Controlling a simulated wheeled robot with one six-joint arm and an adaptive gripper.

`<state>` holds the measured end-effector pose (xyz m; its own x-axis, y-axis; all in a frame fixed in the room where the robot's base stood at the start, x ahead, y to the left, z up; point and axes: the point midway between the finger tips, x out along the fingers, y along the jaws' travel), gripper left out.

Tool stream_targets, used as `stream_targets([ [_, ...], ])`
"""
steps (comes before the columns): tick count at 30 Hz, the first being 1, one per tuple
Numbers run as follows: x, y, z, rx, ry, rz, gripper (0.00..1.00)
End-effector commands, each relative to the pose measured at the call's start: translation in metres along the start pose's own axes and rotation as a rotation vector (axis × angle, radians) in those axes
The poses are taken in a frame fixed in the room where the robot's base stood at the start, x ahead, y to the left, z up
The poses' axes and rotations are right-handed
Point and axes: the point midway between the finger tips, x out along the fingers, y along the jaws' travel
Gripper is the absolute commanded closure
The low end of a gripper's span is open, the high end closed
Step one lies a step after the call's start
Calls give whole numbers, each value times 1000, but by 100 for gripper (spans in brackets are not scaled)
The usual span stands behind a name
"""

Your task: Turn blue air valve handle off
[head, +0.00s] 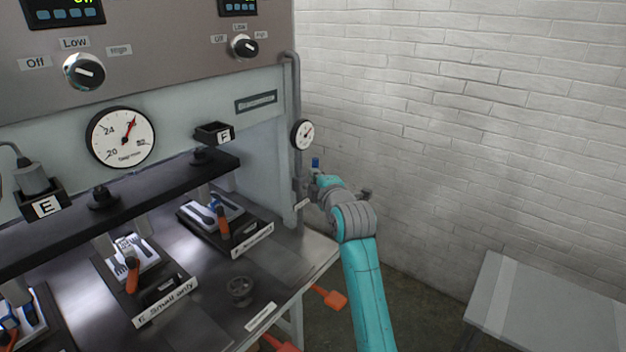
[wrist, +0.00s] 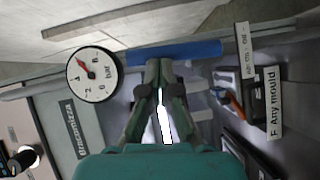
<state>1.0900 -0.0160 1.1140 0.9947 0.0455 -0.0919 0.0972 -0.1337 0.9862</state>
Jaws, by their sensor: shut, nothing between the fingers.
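The blue air valve handle (wrist: 185,50) stretches across the upper middle of the wrist view, roughly in line with the pipe. In the head view only a small upright blue piece of the handle (head: 315,162) shows above my gripper, below the small pressure gauge (head: 302,134). My gripper (wrist: 160,63) is shut and empty, its fingertips close together at the lower edge of the handle. I cannot tell whether they touch it. In the head view my gripper (head: 317,180) is beside the press's right end, and my wrist hides the valve body.
The gauge (wrist: 93,76) is left of my fingers in the wrist view. A grey pipe (head: 296,90) runs down the press's right edge. The press bench (head: 215,320) holds moulds with orange handles (head: 132,275). A brick wall (head: 450,130) and grey table (head: 540,305) are to the right.

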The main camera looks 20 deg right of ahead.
Motion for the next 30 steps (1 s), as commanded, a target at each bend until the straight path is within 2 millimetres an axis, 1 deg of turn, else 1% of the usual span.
stream_targets([
  [5,4,5,6,82,-1,-54,100],
  [15,15,10,24,342,-2,-227,100],
  [24,26,9,40,579,-2,-386,100],
  [30,33,4,50,738,-2,-494,100],
])
